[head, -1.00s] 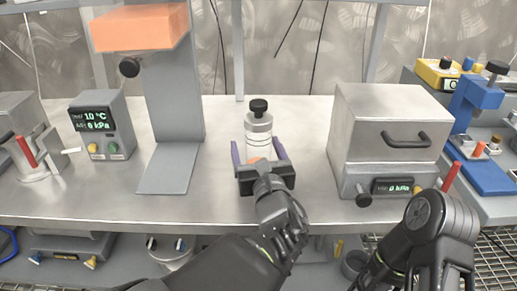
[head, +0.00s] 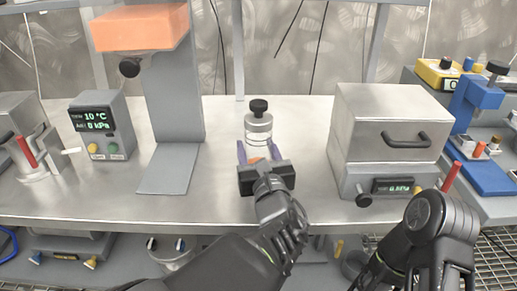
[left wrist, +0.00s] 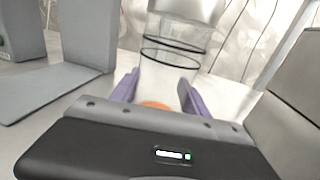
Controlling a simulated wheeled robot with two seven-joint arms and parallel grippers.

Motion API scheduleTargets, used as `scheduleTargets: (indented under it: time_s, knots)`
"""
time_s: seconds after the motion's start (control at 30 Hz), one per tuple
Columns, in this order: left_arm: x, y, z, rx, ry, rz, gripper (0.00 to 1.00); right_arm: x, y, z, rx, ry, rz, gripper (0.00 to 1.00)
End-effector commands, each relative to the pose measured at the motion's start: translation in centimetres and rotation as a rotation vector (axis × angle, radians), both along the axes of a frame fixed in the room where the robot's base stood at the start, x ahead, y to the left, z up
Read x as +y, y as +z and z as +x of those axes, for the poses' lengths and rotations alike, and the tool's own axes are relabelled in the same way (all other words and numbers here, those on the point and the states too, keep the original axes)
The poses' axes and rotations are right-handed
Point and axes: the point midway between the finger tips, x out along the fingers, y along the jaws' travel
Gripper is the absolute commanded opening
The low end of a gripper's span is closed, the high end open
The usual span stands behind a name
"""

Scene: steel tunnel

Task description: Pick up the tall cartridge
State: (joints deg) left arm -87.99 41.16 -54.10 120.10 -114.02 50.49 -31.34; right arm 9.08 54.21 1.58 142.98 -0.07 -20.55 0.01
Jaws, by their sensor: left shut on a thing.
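The tall cartridge (head: 258,125) stands upright on the steel bench, a pale cylinder with dark rings, a metallic upper part and a black knob on top. In the left wrist view its lower body (left wrist: 168,70) shows between the purple fingers, with its top cut off. My left gripper (head: 258,152) comes from the front and is shut on the cartridge's lower part, one finger on each side. An orange patch (left wrist: 155,104) shows between the finger bases. My right arm is at the lower right, but its gripper is out of view.
A grey stand with an orange block (head: 140,28) is left of the cartridge. A steel box with a black handle (head: 390,130) stands to the right. A display unit (head: 102,125) is farther left. The bench (head: 215,190) is clear around the cartridge.

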Motion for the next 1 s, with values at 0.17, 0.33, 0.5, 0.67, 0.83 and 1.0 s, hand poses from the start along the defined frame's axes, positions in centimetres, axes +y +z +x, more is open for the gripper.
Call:
scheduleTargets:
  time_s: [0.17,0.33,0.5,0.67,0.83,1.0]
  knots:
    - [0.0,0.2,0.0,-0.002,0.0,-0.001,0.05,0.0,0.1,0.0,0.0,0.0,0.0,0.36]
    - [0.0,1.6,0.0,-0.003,-0.001,-0.003,0.05,0.0,0.7,0.0,0.0,0.0,0.0,0.36]
    - [0.0,4.6,0.0,-0.004,-0.001,-0.005,0.05,0.0,1.8,0.0,0.0,0.001,0.0,0.36]
    - [0.0,7.8,0.0,-0.004,-0.001,-0.005,0.05,0.0,2.9,0.0,-0.001,0.002,0.0,0.36]
    - [0.0,9.8,0.0,-0.003,0.0,-0.003,0.05,0.0,3.5,0.0,-0.001,0.003,0.0,0.36]
    - [0.0,10.2,0.0,-0.002,0.0,-0.001,0.05,0.0,3.5,0.0,-0.001,0.003,0.0,0.36]
